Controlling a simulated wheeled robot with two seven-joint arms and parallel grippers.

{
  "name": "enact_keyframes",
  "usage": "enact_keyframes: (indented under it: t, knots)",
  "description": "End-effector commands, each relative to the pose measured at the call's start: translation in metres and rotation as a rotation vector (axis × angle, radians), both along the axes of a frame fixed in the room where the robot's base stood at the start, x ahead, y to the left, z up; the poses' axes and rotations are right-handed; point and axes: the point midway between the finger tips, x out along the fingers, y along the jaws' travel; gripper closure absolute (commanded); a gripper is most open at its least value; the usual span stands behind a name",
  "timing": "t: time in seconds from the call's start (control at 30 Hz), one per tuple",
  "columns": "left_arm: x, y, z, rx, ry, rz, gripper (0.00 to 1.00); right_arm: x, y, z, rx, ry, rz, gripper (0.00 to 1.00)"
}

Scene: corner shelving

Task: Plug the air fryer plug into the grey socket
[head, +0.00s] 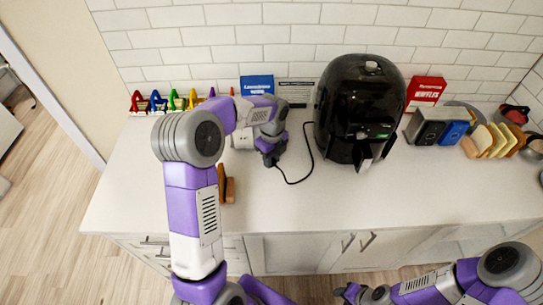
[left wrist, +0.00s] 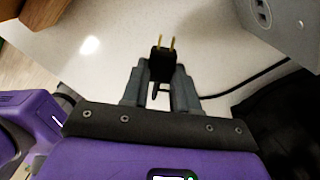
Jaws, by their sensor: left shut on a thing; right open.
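The black air fryer (head: 345,100) stands at the back of the counter in the head view. My left gripper (head: 269,162) is to the left of it, over the counter, shut on the air fryer plug. In the left wrist view the black plug (left wrist: 161,66) sits between the fingers, its two brass prongs pointing away from the gripper. A grey socket box (left wrist: 285,22) shows at the top right of that view, apart from the plug. I cannot make it out surely in the head view. My right gripper (head: 348,291) is open and empty, low in front of the counter.
The black cord (head: 306,165) runs along the counter (head: 400,185) to the air fryer. A blue box (head: 257,83), a red box (head: 428,90), a toaster (head: 428,124) and bread slices (head: 490,140) stand along the back. The front right counter is clear.

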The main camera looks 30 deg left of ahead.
Motion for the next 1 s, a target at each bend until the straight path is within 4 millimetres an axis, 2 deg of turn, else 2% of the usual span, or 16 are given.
enact_keyframes:
  t: [0.2,0.4,0.6,1.0]
  knots:
    - [-0.0011,-0.0003,-0.0014,-0.006,-0.016,-0.432,1.00,0.0000,0.0000,-0.0015,0.000,0.000,0.000,0.57]
    - [-0.0009,-0.0014,-0.0009,-0.005,-0.027,-0.677,1.00,0.0000,0.0000,-0.0020,0.000,0.000,0.000,0.57]
    - [-0.0008,-0.0016,-0.0007,-0.004,-0.029,-0.754,1.00,0.0000,0.0000,-0.0021,0.000,0.000,0.000,0.57]
    - [-0.0010,-0.0017,0.0006,-0.005,-0.029,-0.754,1.00,0.0000,0.0000,0.0032,0.000,0.000,0.000,0.57]
